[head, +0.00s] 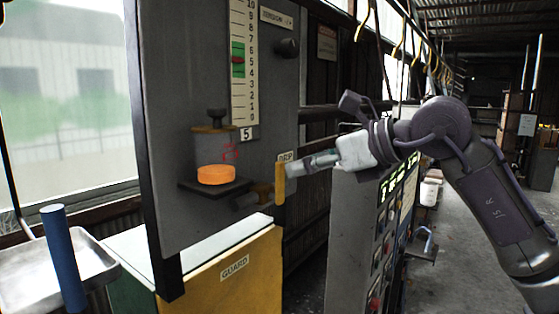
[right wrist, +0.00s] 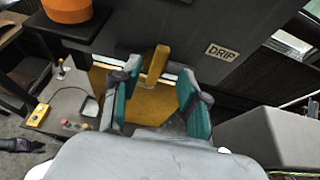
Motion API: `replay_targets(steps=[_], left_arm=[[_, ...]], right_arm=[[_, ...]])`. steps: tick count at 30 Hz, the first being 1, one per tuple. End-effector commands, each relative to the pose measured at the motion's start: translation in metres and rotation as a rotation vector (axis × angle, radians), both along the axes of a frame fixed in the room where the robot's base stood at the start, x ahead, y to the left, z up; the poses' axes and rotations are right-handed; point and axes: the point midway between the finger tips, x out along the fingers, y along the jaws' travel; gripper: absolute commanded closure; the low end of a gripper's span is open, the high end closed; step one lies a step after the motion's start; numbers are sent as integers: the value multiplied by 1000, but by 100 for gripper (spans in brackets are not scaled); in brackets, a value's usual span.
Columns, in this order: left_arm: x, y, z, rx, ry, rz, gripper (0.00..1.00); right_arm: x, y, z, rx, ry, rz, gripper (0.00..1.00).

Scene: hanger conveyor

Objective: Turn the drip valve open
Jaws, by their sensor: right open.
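My right gripper (head: 298,168) is right at the handle, coming from the right. In the right wrist view the gripper (right wrist: 158,76) is open, with teal pads on either side of the yellow handle (right wrist: 155,66). Gaps show on both sides, and I cannot tell whether the handle is fully between the pads.
An orange round piece (head: 216,175) sits on a dark shelf (head: 208,188) left of the valve. A yellow GUARD box (head: 225,285) is below. A control console (head: 362,240) stands close under my right arm. A blue post (head: 64,258) stands at the left.

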Motion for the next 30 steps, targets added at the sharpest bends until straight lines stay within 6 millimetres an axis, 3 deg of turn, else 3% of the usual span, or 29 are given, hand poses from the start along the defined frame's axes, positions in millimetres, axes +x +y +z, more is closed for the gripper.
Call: replay_targets(steps=[3,9,22,30], left_arm=[[0,-3,17,-3,0,1,60],[0,-3,29,-4,1,-1,60],[0,-3,31,-4,0,-3,60],[1,-3,31,-4,0,-3,60]], right_arm=[[13,20,-5,2,5,3,56],[29,40,-18,1,4,2,56],[35,47,-25,2,0,1,56],[35,47,-25,2,1,0,100]])
